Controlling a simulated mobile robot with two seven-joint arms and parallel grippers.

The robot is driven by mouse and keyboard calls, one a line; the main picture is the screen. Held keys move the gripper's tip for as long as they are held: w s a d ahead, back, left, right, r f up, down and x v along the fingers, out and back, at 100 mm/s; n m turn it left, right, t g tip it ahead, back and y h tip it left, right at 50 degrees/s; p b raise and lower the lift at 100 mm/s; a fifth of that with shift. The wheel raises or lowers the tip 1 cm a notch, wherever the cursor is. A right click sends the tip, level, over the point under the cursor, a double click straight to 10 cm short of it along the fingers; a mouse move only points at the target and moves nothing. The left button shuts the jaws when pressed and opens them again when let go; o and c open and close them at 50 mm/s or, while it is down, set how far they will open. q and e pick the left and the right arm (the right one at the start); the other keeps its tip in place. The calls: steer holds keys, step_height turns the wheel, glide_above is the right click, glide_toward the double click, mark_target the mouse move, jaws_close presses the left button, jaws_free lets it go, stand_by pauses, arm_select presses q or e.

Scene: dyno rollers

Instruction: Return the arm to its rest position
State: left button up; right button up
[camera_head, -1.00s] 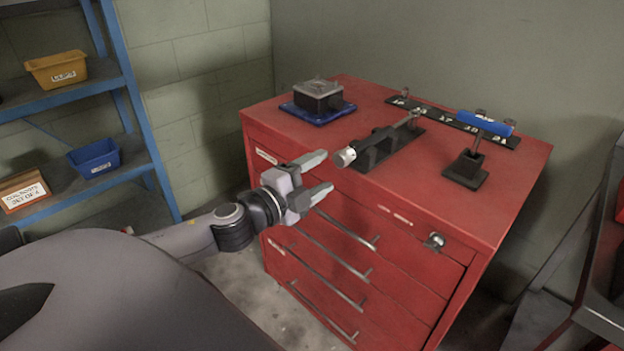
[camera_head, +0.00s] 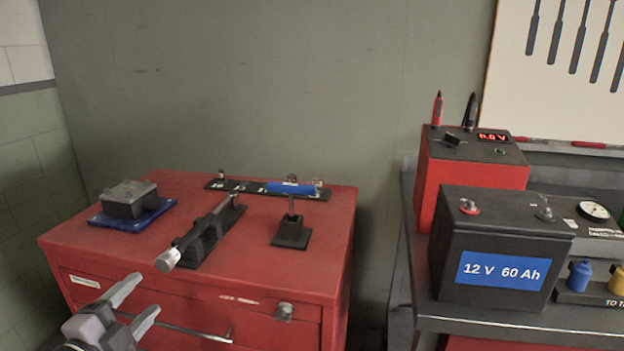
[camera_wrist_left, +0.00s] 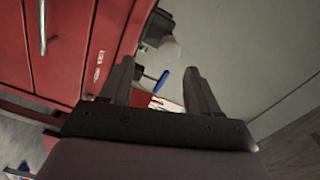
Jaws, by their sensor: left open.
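My left gripper (camera_head: 136,304) is open and empty in the lower left of the head view. It is in front of the red tool cabinet (camera_head: 110,240), near its top drawer, and I see no contact. In the left wrist view the two fingers (camera_wrist_left: 158,85) stand apart with nothing between them. Past the fingertips there, a blue handle (camera_wrist_left: 163,78) and part of the cabinet (camera_wrist_left: 108,30) show. Most of my left arm is outside the head view. My right gripper is not in view.
At right, a bench (camera_head: 470,322) carries a black battery (camera_head: 450,240) and red unit (camera_head: 428,182).

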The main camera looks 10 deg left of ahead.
arm_select(q)
steer(key=s+d+f+n+g, duration=0.2)
steer(key=s+d+f+n, duration=0.2)
steer(key=f, duration=0.4)
steer(key=s+d+f+n+g+p, duration=0.1)
steer(key=s+d+f+n+g, duration=0.1)
steer(key=s+d+f+n, duration=0.2)
steer(key=s+d+f+n+g+h, duration=0.1)
steer(key=s+d+f+n+g, duration=0.2)
steer(key=s+d+f+n, duration=0.2)
steer(key=s+d+f, duration=0.1)
steer(key=s+f, duration=0.2)
steer(key=f, duration=0.4)
steer(key=shift+s+d+f, duration=0.15)
steer(key=shift+d+f, duration=0.15)
steer(key=shift+d, duration=0.05)
